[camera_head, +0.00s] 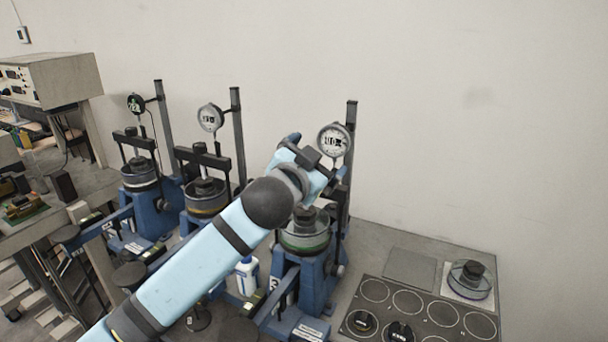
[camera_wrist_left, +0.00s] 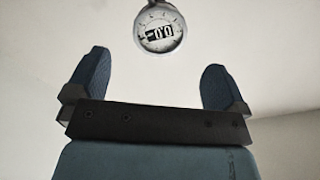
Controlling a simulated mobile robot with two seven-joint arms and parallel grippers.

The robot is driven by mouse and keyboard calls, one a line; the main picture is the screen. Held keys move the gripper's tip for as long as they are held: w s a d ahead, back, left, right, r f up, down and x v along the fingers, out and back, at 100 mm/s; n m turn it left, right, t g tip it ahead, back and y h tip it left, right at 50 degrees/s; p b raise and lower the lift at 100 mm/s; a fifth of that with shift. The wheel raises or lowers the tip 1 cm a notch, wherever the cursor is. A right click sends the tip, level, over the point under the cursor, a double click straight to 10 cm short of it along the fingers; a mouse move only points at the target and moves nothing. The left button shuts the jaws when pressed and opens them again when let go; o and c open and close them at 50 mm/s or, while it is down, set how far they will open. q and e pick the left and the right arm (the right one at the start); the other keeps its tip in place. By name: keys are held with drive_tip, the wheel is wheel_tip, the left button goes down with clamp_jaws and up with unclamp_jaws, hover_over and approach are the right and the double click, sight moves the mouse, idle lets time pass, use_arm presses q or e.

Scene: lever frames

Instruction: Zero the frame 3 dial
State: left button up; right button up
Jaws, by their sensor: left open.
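The third blue lever frame (camera_head: 300,282) from the left stands on the bench, with a round dial (camera_head: 335,139) high on its dark post. My arm hides part of this frame. My right gripper is not in view.
Two similar frames with dials, a middle one (camera_head: 210,117) and a left one (camera_head: 136,103), stand to the left. A dark tray with ring marks (camera_head: 421,308) and a lidded dish (camera_head: 469,277) are at the right. A white bottle (camera_head: 247,277) stands below my arm.

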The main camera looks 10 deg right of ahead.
use_arm(q)
drive_tip(key=v, duration=0.5)
drive_tip(key=shift+s+b, duration=0.1)
drive_tip(key=shift+b, duration=0.2)
